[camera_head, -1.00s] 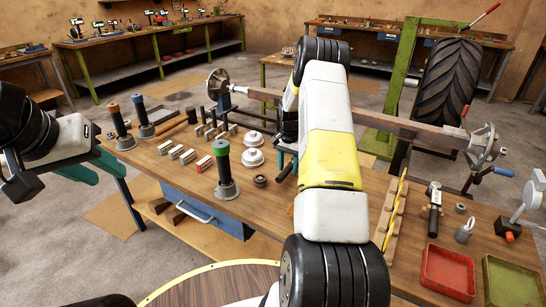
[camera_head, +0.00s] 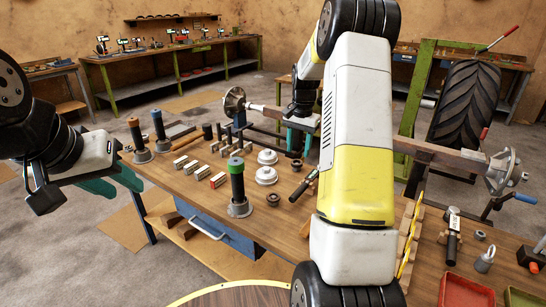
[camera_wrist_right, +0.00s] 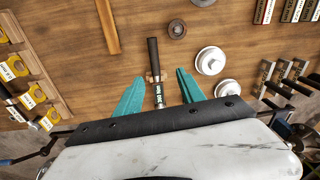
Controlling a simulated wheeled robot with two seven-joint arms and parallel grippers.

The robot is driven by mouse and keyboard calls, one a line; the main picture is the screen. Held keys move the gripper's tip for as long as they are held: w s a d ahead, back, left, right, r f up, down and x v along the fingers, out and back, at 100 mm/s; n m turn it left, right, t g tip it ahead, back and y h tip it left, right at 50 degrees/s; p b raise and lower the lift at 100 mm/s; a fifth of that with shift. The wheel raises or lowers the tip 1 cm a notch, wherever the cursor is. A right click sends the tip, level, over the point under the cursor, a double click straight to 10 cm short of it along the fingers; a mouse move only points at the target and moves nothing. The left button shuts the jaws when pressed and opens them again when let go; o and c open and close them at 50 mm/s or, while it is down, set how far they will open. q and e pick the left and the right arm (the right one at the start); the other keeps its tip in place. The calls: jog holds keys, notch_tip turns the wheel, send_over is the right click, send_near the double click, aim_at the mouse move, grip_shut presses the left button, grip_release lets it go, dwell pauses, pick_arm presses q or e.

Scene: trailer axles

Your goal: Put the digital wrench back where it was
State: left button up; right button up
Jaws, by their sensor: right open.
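A digital wrench with a black handle (camera_head: 304,184) lies on the wooden bench in the head view, beside my right arm. In the right wrist view the digital wrench (camera_wrist_right: 153,54) lies between and beyond my teal fingertips, its handle pointing away, with a small wooden block at its middle. My right gripper (camera_wrist_right: 158,82) is open, with gaps on both sides of the wrench. In the head view my right gripper (camera_head: 296,140) is partly hidden by my arm. A similar black-handled tool (camera_head: 453,240) lies farther right. My left gripper (camera_head: 112,184) is open and empty, off the bench's left edge.
A green-topped cylinder (camera_head: 237,182), white discs (camera_head: 266,175) and small boxes (camera_head: 203,172) stand left of the wrench. A wooden rack with yellow parts (camera_head: 409,235) and a red tray (camera_head: 466,291) are on the right. An axle (camera_head: 440,153) runs behind.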

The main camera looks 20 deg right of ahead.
jog(key=s+a+r+n+t, duration=0.35)
jog(key=s+a+r, duration=0.55)
jog(key=s+r, duration=0.45)
jog(key=s+a+r+n+t+y, duration=0.1)
jog(key=s+a+n, duration=0.1)
jog(key=s, duration=0.7)
jog(key=s+a+r+n+y, duration=0.1)
jog(key=s+a+n, duration=0.2)
jog(key=s+a, duration=0.2)
jog(key=s, duration=0.3)
jog(key=shift+s+a+r+n+t, duration=0.2)
jog(key=shift+s+a+n+t, duration=0.1)
jog(key=shift+s+n+t, duration=0.1)
